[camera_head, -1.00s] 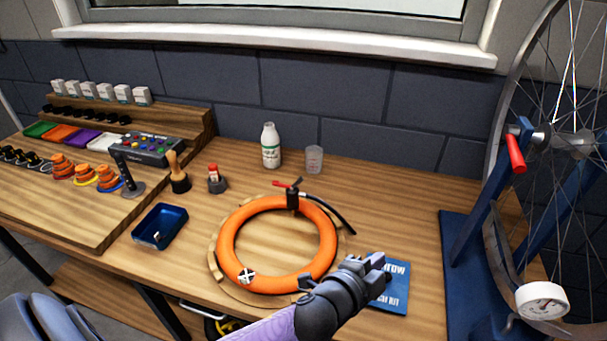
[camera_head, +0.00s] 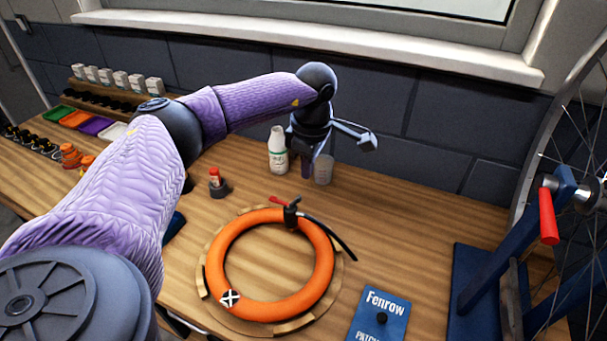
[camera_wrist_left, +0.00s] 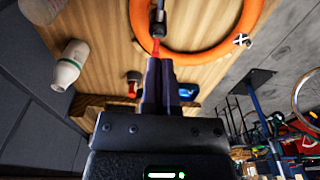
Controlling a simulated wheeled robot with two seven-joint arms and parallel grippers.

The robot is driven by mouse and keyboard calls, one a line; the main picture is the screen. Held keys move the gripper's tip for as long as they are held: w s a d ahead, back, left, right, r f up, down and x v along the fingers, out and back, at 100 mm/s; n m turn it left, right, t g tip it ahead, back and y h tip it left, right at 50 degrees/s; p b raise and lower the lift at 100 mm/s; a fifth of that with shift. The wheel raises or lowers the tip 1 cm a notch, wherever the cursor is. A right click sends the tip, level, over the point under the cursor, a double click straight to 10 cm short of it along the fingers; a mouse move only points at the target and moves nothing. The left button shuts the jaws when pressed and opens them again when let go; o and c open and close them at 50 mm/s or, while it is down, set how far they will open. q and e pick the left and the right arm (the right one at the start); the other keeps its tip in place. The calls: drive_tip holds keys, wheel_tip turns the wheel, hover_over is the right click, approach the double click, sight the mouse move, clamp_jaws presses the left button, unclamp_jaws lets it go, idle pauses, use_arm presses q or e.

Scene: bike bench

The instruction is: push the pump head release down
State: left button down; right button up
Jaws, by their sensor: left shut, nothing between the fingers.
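The black pump head (camera_head: 290,216) sits at the back of the orange tyre ring (camera_head: 217,262), with a black hose running off to the right. Its red release lever (camera_head: 278,200) sticks out to the left and upward. My left gripper (camera_head: 306,172) points down behind the pump head, near the bottle and cup, apart from the lever. In the left wrist view its two fingers (camera_wrist_left: 159,64) are together and empty. The red lever (camera_wrist_left: 156,46) appears just past the fingertips there, with the pump head (camera_wrist_left: 158,28) beyond. My right gripper is not in view.
A white bottle (camera_head: 278,152) and a clear cup (camera_head: 323,170) stand behind the ring. A red-capped small bottle (camera_head: 215,178) stands left. A blue patch card (camera_head: 380,308) lies front right, beside the blue wheel stand (camera_head: 470,285). The back right bench is clear.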

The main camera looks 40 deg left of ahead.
use_arm(q)
drive_tip(key=shift+s+a+r, duration=0.1)
drive_tip(key=shift+a+r, duration=0.15)
drive_tip(key=shift+a, duration=0.2)
